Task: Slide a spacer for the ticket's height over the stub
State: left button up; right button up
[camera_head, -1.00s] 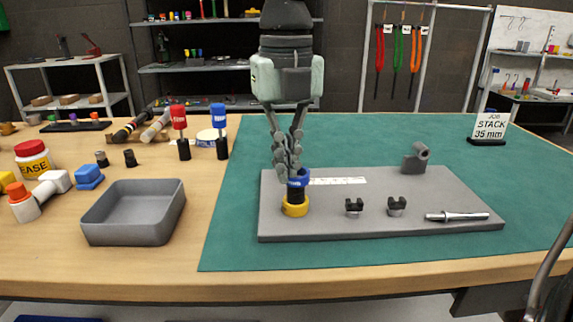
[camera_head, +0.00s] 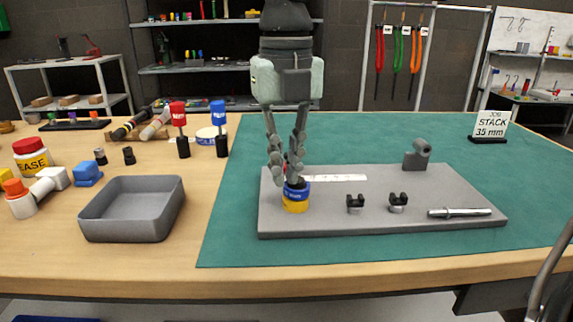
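The stub (camera_head: 297,181) is a short dark post at the left end of a grey plate (camera_head: 330,222); only its top shows. A yellow spacer (camera_head: 295,208) is around its foot. A blue spacer with white print (camera_head: 297,192) is around the stub, sitting on the yellow one. My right gripper (camera_head: 286,180) points down just above and at the left of the blue spacer, its fingers spread apart with nothing clearly held between them. Whether a fingertip still touches the spacer is hard to tell. A sign (camera_head: 491,125) reads JOB STACK 35 mm. My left gripper is not in view.
The plate also carries two small dark clamps (camera_head: 355,204), a grey angled part (camera_head: 417,154) and a metal pin (camera_head: 460,212). An empty grey tray (camera_head: 130,230) stands left. Red- and blue-headed tools (camera_head: 179,126) stand behind it. The green mat right of the plate is clear.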

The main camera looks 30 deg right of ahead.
jog(key=shift+o, duration=1.3)
